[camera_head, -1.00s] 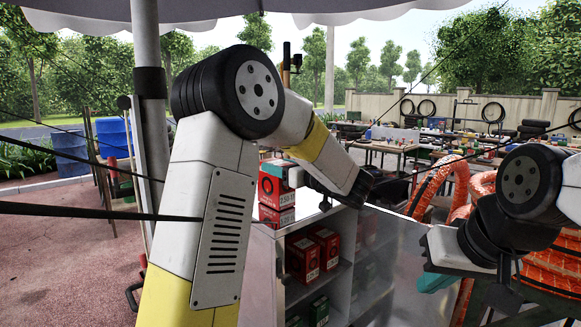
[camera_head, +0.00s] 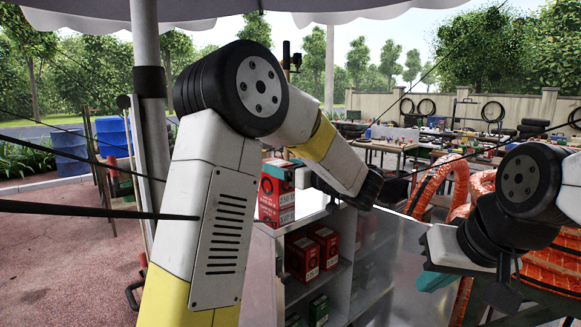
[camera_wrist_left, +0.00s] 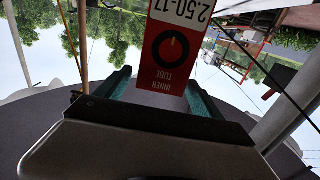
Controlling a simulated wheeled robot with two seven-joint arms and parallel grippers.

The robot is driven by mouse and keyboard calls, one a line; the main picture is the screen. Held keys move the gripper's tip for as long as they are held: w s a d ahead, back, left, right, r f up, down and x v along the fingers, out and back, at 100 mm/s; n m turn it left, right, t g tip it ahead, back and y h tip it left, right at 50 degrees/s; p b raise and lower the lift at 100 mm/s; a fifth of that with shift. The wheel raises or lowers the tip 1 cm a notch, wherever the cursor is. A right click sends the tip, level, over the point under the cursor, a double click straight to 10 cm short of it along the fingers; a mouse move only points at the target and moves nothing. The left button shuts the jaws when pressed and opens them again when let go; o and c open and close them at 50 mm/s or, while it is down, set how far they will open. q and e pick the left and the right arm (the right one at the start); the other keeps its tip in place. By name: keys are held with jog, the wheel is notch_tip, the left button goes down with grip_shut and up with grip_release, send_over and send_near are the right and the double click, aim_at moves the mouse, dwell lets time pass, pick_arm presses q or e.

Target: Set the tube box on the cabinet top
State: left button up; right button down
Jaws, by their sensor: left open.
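The tube box (camera_head: 275,193) is a tall red and black box standing upright on the left part of the pale cabinet top (camera_head: 312,204), near its front edge. Gaps show beside the box. My right gripper (camera_head: 433,281) is at the lower right, with one teal finger showing; its opening is hidden.
Red boxes (camera_head: 314,250) and green boxes (camera_head: 318,308) sit on the shelves below the cabinet top. Orange wrapped hoses (camera_head: 440,184) stand to the right. A pole (camera_head: 147,100) rises at the left.

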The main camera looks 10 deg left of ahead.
pick_arm(q)
jog(key=v, duration=0.9)
jog(key=w+r+m+t+h, duration=0.3)
jog(key=w+r+t+h, duration=0.25)
jog(key=h, duration=0.25)
jog(key=s+d+r+m+h, duration=0.1)
jog(key=s+d+m+h, duration=0.2)
jog(key=s+m+h, duration=0.45)
jog(key=s+a+f+g, duration=0.4)
jog(key=s+f, duration=0.4)
jog(key=s, duration=0.3)
jog(key=s+a+f+g, duration=0.5)
jog(key=s+f+g, duration=0.1)
jog(key=s, duration=0.6)
jog(key=shift+f+h, duration=0.45)
jog(key=shift+f, duration=0.45)
jog(key=shift+s+d+m, duration=0.1)
jog(key=shift+m, duration=0.15)
